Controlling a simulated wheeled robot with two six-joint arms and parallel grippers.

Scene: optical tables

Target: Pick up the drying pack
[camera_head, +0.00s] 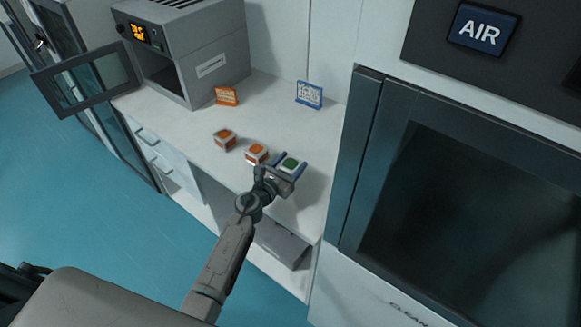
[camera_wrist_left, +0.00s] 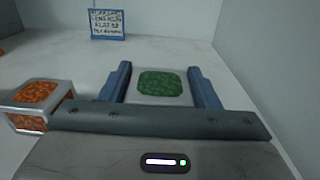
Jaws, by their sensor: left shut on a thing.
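A white drying pack with a green top (camera_head: 291,163) is at the right of a row of small packs on the white counter. My left gripper (camera_head: 288,167) is shut on it, with one blue finger on each side. In the left wrist view, the green-topped pack (camera_wrist_left: 160,84) is between the two fingers, its lower part hidden by the gripper body. I cannot tell whether it touches the counter. Two similar packs with orange tops, a near one (camera_head: 257,153) and a farther one (camera_head: 224,139), stand to its left. My right gripper is not in view.
An orange sign (camera_head: 227,96) and a blue sign (camera_head: 309,95) stand at the back of the counter (camera_head: 265,115). A grey oven (camera_head: 190,55) with its door open is at the left. A tall dark-windowed cabinet (camera_head: 365,150) borders the counter on the right.

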